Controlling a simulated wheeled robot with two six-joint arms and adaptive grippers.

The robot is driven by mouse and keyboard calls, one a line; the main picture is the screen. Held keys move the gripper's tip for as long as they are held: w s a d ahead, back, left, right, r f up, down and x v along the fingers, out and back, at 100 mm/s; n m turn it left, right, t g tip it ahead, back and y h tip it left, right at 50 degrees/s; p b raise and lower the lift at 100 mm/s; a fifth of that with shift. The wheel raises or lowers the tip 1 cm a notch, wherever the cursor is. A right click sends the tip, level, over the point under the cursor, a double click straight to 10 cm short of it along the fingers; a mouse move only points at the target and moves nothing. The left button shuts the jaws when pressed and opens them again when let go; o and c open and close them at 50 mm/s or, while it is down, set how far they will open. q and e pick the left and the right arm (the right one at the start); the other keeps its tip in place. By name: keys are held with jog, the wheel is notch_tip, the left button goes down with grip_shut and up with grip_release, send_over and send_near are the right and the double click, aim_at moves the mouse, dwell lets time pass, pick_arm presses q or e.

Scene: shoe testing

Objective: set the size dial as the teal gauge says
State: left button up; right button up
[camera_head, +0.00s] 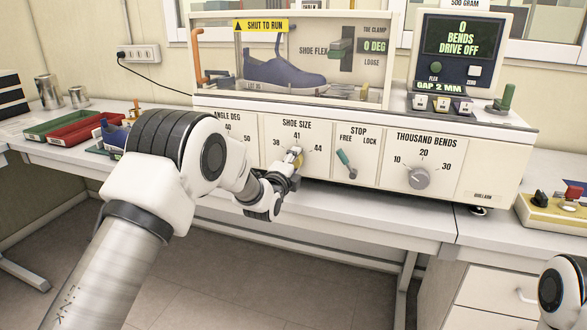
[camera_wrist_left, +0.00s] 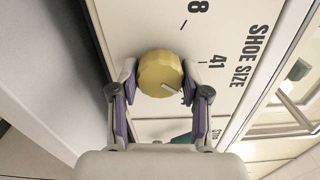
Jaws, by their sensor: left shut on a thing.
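The brass size dial (camera_head: 298,158) sits on the machine's SHOE SIZE panel (camera_head: 296,124), marked 38, 41 and 44. My left gripper (camera_head: 289,174) is at the dial from the front and partly hides it. In the left wrist view the dial (camera_wrist_left: 160,72) is between the two fingers of the gripper (camera_wrist_left: 160,80), which is shut on it. A pale pointer line on the dial points to the 44 side of the 41 mark. The 44 is partly hidden by a finger there. I cannot make out a teal gauge. My right gripper is out of view.
Right of the dial are a teal STOP lever (camera_head: 346,164) and a grey THOUSAND BENDS knob (camera_head: 420,177). A blue shoe (camera_head: 283,75) stands inside the case above. The screen (camera_head: 461,38) reads 0 bends, drive off, gap 2 mm. Green and red trays (camera_head: 75,134) lie left.

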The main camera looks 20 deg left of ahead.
pick_arm(q)
jog(key=m+b, duration=0.1)
jog(key=m, duration=0.3)
jog(key=shift+b, duration=0.4)
jog(key=o, duration=1.1)
jog(key=shift+o, duration=0.2)
jog(key=s, duration=1.2)
jog(key=shift+a, duration=0.25)
